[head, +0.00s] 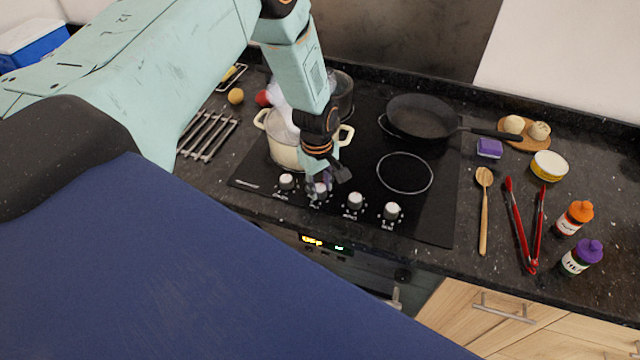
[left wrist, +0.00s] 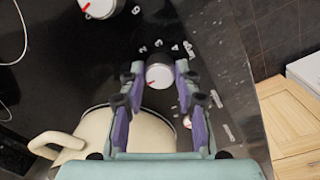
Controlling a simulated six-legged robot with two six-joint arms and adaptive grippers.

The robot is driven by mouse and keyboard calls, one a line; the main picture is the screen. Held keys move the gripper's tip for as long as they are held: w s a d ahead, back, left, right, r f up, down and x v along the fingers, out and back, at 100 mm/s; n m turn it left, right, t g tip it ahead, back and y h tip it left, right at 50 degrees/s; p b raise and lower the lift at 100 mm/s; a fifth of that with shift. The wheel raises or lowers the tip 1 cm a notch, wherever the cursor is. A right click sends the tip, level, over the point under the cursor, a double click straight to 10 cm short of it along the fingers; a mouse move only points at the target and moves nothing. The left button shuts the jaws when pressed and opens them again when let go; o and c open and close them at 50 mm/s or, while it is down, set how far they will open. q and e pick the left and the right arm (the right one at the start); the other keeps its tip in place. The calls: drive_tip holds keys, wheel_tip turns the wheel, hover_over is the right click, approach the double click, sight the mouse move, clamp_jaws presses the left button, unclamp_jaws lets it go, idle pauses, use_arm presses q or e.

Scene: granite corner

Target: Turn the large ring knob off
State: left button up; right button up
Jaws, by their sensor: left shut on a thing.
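Several round silver-white knobs stand in a row along the front edge of the black glass cooktop (head: 447,215). My left gripper (head: 319,183) reaches down over this row and is shut on the second knob from the left (head: 318,193). In the left wrist view the fingers of my left gripper (left wrist: 159,82) are on either side of this knob (left wrist: 159,75), which has a red pointer mark and printed marks around it. Another knob with a red mark (left wrist: 98,8) is apart from the fingers. My right gripper is out of view.
A steaming cream pot (head: 285,152) stands right behind my gripper, with a dark pot (head: 343,95) behind it. A black frying pan (head: 420,115) sits at the back right burner. The front right burner (head: 404,172) is bare. A wooden spoon (head: 484,215) and red tongs (head: 518,225) lie right.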

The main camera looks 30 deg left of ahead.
sight(318, 189)
use_arm(q)
drive_tip(key=o, duration=1.1)
drive_tip(key=shift+o, duration=0.2)
wheel_tip(318, 189, up, 12)
drive_tip(key=shift+s, duration=0.25)
drive_tip(key=shift+a, duration=0.1)
drive_tip(key=f, duration=1.2)
drive_tip(key=shift+w, duration=0.25)
drive_tip(key=shift+r, duration=0.1)
